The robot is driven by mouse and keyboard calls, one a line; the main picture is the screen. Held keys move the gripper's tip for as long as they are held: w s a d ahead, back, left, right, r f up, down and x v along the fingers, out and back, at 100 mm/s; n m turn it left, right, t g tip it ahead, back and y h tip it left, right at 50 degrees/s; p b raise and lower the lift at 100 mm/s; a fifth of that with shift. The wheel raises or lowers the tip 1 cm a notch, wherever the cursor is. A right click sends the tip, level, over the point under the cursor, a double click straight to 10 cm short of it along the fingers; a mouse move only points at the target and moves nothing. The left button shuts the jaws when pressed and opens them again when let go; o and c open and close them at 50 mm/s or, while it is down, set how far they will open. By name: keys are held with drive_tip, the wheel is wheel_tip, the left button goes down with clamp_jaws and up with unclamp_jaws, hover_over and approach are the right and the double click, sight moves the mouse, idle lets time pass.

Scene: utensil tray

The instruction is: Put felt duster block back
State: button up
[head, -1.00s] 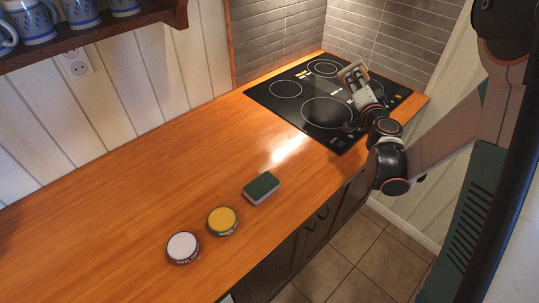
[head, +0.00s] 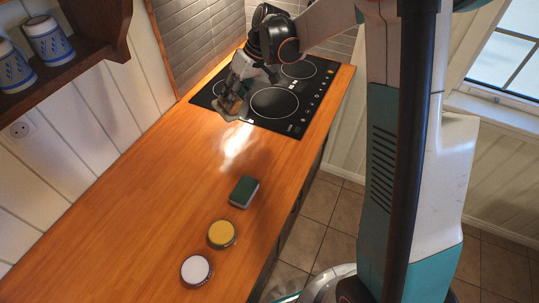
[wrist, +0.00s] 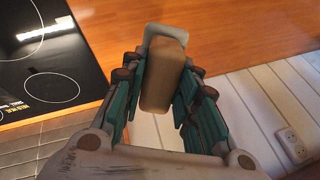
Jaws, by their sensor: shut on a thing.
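The felt duster block (head: 231,106) looks like a tan wooden block with a pale grey layer along one side. My gripper (head: 236,93) is shut on it, above the cooktop's near left corner in the head view. In the wrist view the block (wrist: 163,78) sits between the teal-padded fingers (wrist: 160,88), with its grey layer at the far end. The fingers partly hide its sides. I cannot tell its exact height above the surface.
The black cooktop (head: 273,103) lies under and beside my gripper. A green-topped sponge-like block (head: 244,191), a yellow-topped tin (head: 222,234) and a white-topped tin (head: 196,270) stand in a row on the wooden counter (head: 130,180). A shelf with mugs (head: 48,38) hangs upper left. The counter's left side is clear.

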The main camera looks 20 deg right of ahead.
drive_tip(key=s+d+r+n+g+h+p, duration=0.1)
drive_tip(key=s+d+r+n+h+p, duration=0.35)
drive_tip(key=s+d, duration=0.5)
drive_tip(key=shift+m+h, duration=0.35)
drive_tip(key=shift+m, duration=0.1)
drive_tip(key=f+b, duration=0.1)
drive_tip(key=f, duration=0.5)
drive_tip(key=s+a+f+b, duration=0.1)
drive_tip(key=f, duration=0.6)
drive_tip(key=f+b, duration=0.2)
drive_tip(key=f, duration=0.4)
drive_tip(key=shift+s+a+f, duration=0.2)
drive_tip(key=shift+a+f, duration=0.15)
drive_tip(key=shift+f, duration=0.05)
drive_tip(key=shift+s+r, duration=0.1)
drive_tip(key=shift+c, duration=0.4)
drive_tip(key=o, duration=1)
